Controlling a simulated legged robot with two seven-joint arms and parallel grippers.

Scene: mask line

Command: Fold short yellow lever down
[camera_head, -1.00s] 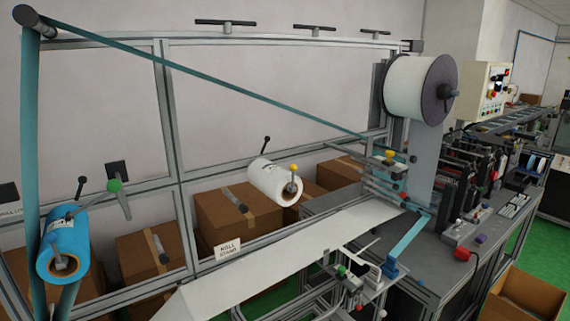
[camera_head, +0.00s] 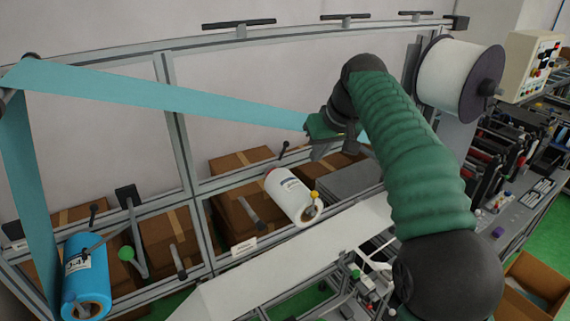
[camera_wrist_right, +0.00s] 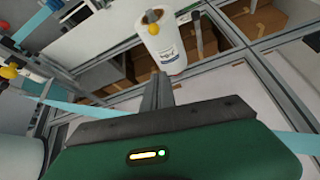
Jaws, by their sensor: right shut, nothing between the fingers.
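A yellow-knobbed lever (camera_head: 314,195) stands at the near end of a white roll (camera_head: 288,192) on the frame. Its knob also shows at the top of the right wrist view (camera_wrist_right: 151,15). My right gripper (camera_head: 318,152) is up and left of my forearm, beside the teal strip, above and apart from the roll. Its fingers (camera_wrist_right: 157,92) are shut and empty, pointing toward the roll in the wrist view. Another yellow knob (camera_wrist_right: 9,72) shows at the wrist view's left edge. My left gripper is not in view.
The teal strip (camera_head: 170,97) runs across to my right gripper, partly hidden there. A large white spool (camera_head: 455,77) stands right of my arm. Metal frame bars (camera_head: 182,150) surround the rolls.

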